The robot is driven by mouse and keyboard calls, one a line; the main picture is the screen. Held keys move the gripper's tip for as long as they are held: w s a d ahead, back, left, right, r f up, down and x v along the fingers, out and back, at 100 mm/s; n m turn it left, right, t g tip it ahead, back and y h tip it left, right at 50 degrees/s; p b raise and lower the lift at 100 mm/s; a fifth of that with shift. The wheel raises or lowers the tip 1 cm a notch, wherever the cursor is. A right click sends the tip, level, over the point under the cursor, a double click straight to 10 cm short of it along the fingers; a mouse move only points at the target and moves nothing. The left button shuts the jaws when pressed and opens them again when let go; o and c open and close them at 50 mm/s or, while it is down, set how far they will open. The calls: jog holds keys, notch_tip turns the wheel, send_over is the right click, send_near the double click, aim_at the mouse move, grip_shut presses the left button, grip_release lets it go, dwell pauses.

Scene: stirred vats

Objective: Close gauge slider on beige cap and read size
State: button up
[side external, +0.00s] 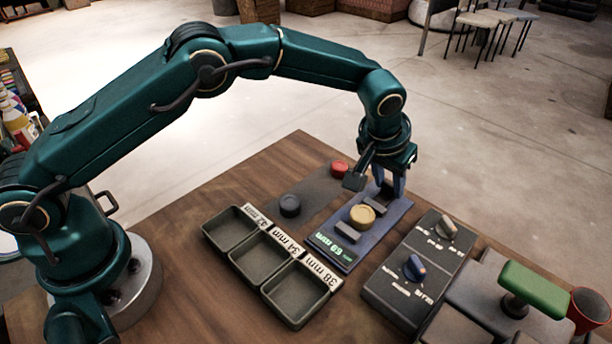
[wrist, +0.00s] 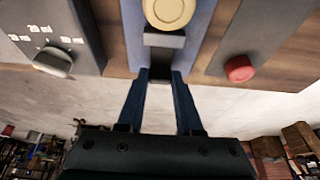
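The beige cap (side external: 361,216) lies on the blue gauge (side external: 322,246), between a grey fixed block (side external: 347,232) and the grey slider (side external: 376,206). In the wrist view the slider (wrist: 164,40) is just below the beige cap (wrist: 168,10); whether they touch is unclear. The gauge's green display (side external: 335,250) is upside down and seems to show 63 mm. My gripper (side external: 391,196) points down over the gauge's far end, on the slider's outer side.
Three open bins with size labels (side external: 266,259) stand left of the gauge. A dark pad holds a dark grey cap (side external: 289,205) and a red cap (side external: 339,168). A dark box with knobs (side external: 414,267) stands close on the right, then a green-handled tool (side external: 533,289) and a red cup (side external: 590,309).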

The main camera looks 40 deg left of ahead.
aim_at(378, 203)
jog(key=shift+s, duration=0.15)
jog(key=shift+c, duration=0.3)
jog(key=o, duration=1)
jog(key=shift+v, duration=2.6)
